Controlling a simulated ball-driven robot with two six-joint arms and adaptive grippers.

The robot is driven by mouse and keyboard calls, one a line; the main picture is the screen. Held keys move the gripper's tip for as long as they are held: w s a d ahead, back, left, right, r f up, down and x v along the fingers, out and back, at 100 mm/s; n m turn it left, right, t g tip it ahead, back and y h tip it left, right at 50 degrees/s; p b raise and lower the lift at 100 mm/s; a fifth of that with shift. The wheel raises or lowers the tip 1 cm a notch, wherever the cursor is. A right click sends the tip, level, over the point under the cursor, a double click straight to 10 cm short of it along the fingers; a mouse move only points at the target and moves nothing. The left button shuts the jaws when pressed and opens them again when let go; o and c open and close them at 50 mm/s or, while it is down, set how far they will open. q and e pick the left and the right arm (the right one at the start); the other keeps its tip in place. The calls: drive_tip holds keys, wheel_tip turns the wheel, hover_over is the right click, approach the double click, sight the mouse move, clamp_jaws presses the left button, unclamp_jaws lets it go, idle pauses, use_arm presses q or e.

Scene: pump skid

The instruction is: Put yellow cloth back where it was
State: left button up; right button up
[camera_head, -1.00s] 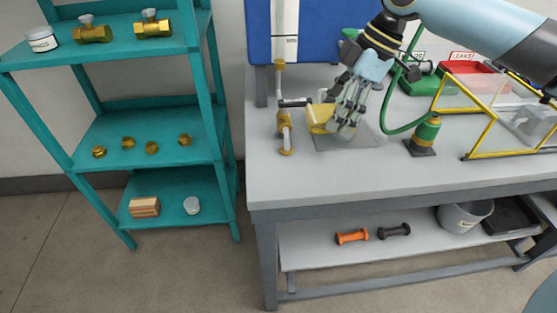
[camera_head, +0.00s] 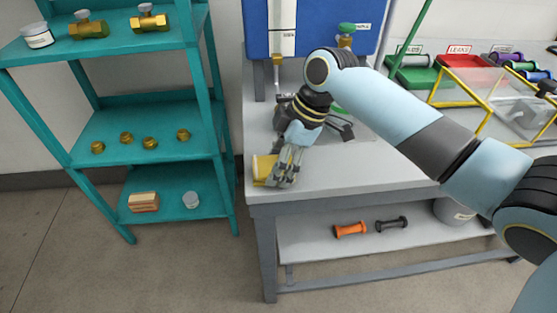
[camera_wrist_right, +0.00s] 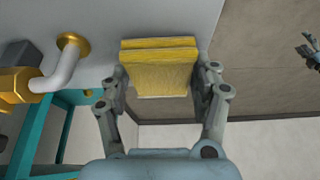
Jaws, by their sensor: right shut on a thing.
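The yellow cloth (camera_head: 263,169) is a folded, block-like pad in my right gripper (camera_head: 279,172), over the front left corner of the grey bench. In the right wrist view the cloth (camera_wrist_right: 158,65) shows between the two fingers of the right gripper (camera_wrist_right: 160,82), which is shut on it. Whether the cloth touches the bench top is hard to tell. Jointed grey fingers, apparently my left gripper (camera_wrist_right: 311,50), show at the right edge of the right wrist view, cut off by the frame. The left gripper is not in the head view.
A teal shelf unit (camera_head: 150,128) with brass fittings stands left of the bench (camera_head: 345,180). A brass and white pipe (camera_wrist_right: 66,68) rises near the cloth. A yellow-framed guard (camera_head: 480,100) and red and green trays stand at the right. The bench front is clear.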

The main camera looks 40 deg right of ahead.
use_arm(q)
drive_tip(key=shift+s+f, duration=0.1)
drive_tip(key=shift+s, duration=0.2)
use_arm(e)
drive_tip(key=shift+f, duration=0.15)
use_arm(q)
drive_tip(key=shift+a, duration=0.15)
use_arm(e)
drive_tip(key=o, duration=1.1)
use_arm(q)
drive_tip(key=shift+r, duration=0.2)
use_arm(e)
drive_tip(key=v, duration=1.2)
